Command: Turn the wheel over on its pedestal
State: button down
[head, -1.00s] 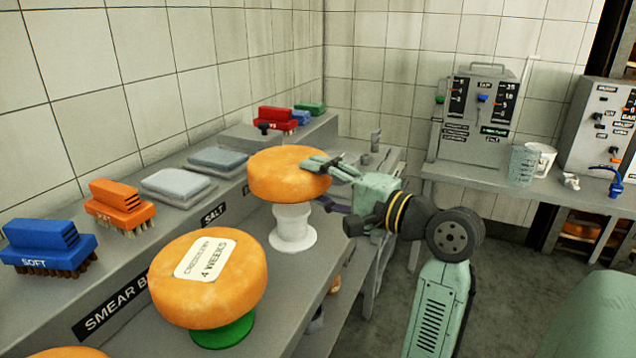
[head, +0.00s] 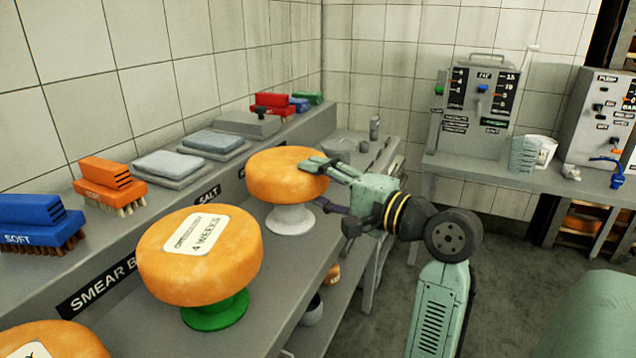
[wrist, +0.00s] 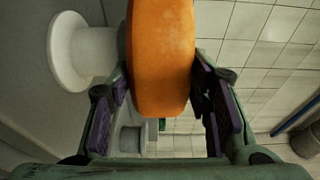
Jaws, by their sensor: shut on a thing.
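An orange cheese wheel (head: 285,174) lies flat at the white pedestal (head: 290,216) in the head view. My gripper (head: 318,186) is shut on the right edge of this wheel, one finger above and one below. In the wrist view the wheel (wrist: 161,60) sits between the two finger pads, with the white pedestal (wrist: 70,52) beside its face. A gap shows there between wheel and pedestal. The wheel's top shows no label, and its underside is hidden in the head view.
A second wheel (head: 199,262) with a "4 weeks" label stands on a green pedestal (head: 215,310), close in front. Part of a third wheel (head: 55,340) shows at lower left. Brushes (head: 110,185) and grey pads (head: 174,165) line the shelf behind. A bench with machines (head: 480,100) stands at right.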

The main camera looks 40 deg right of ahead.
jog(key=shift+f, duration=0.1)
dwell(0.7)
jog(key=c, duration=1)
grip_release()
jog(key=shift+o, duration=1.3)
jog(key=shift+f, duration=0.25)
jog(key=s+d, duration=0.1)
jog(key=s, duration=1.1)
jog(key=shift+d+r, duration=0.2)
jog(key=shift+d, duration=0.15)
